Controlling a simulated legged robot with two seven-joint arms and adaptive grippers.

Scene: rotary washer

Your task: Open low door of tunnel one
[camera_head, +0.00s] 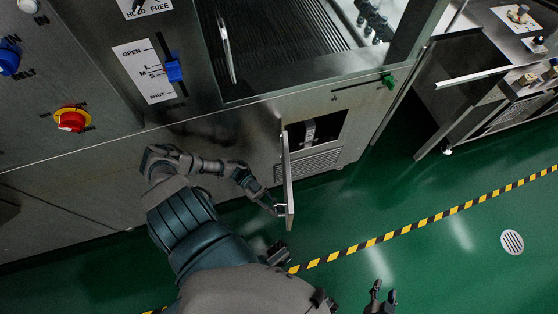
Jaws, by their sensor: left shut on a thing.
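The low door (288,182) of the washer is a narrow metal panel. It stands swung out from the machine's front, seen almost edge-on. Behind it is a dark square opening (328,127) with a light metal part inside. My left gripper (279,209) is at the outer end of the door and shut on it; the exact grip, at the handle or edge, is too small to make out. My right gripper (382,296) is at the bottom of the view, its fingers apart, empty, away from the door.
The washer front (110,175) carries a red-yellow knob (71,119) and a blue lever (173,71). A green latch (388,81) sits above the opening. Green floor with a yellow-black stripe (400,231) and a round drain (512,242) is clear to the right.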

